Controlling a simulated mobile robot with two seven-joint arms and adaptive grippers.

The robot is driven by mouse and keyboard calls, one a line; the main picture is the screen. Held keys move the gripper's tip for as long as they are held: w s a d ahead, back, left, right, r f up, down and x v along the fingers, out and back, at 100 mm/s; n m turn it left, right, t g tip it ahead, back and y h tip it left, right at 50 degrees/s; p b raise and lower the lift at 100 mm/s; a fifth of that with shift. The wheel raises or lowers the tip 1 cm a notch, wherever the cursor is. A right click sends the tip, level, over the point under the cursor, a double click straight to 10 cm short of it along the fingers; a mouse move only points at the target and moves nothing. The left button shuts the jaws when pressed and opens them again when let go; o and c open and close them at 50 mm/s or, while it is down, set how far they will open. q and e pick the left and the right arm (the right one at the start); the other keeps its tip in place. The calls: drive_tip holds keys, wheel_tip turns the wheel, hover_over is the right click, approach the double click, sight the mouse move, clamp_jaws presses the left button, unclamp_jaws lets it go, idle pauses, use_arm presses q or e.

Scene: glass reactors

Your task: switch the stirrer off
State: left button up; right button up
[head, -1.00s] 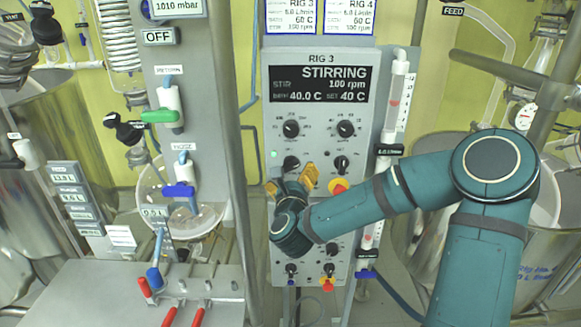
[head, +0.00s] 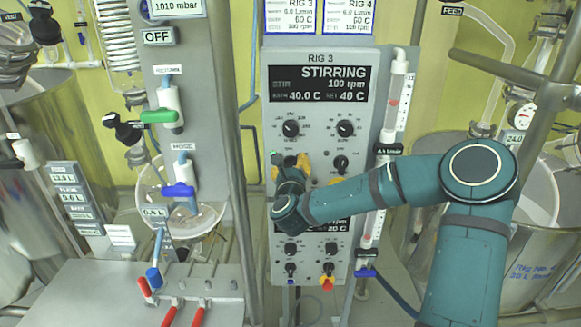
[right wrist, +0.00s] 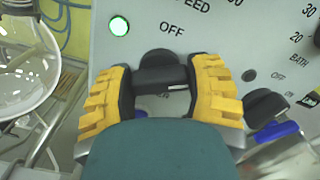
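The RIG 3 control panel (head: 360,120) stands in the middle of the head view. Its display (head: 318,84) reads STIRRING, 100 rpm. The black stirrer switch knob (right wrist: 160,76) sits below a lit green lamp (right wrist: 120,23) and an OFF label; a label below it is mostly hidden. My right gripper (head: 289,165) is at this knob, its yellow fingers apart, one on each side. In the right wrist view the gripper (right wrist: 160,95) straddles the knob closely; I cannot tell whether the pads touch it. My left gripper is not in view.
A bath knob (right wrist: 268,106) is close to the right finger in the wrist view. A flow tube (head: 396,95) runs along the panel's right edge. A steel post (head: 225,120) with valves stands to the left.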

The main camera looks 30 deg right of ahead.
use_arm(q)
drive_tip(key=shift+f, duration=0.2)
use_arm(e)
drive_tip(key=n+b, duration=0.2)
drive_tip(key=n, duration=0.1)
drive_tip(key=shift+f, duration=0.1)
drive_tip(key=n+b, duration=0.3)
drive_tip(key=n, duration=0.1)
drive_tip(key=shift+b, duration=0.35)
drive_tip(key=n+b, duration=0.1)
drive_tip(key=n, duration=0.2)
drive_tip(key=shift+b, duration=0.35)
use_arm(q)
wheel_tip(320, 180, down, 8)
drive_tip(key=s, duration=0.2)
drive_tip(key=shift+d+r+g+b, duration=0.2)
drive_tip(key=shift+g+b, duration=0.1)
use_arm(e)
drive_tip(key=shift+n, duration=0.8)
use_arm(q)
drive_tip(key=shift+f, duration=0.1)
use_arm(e)
drive_tip(key=o, duration=1.2)
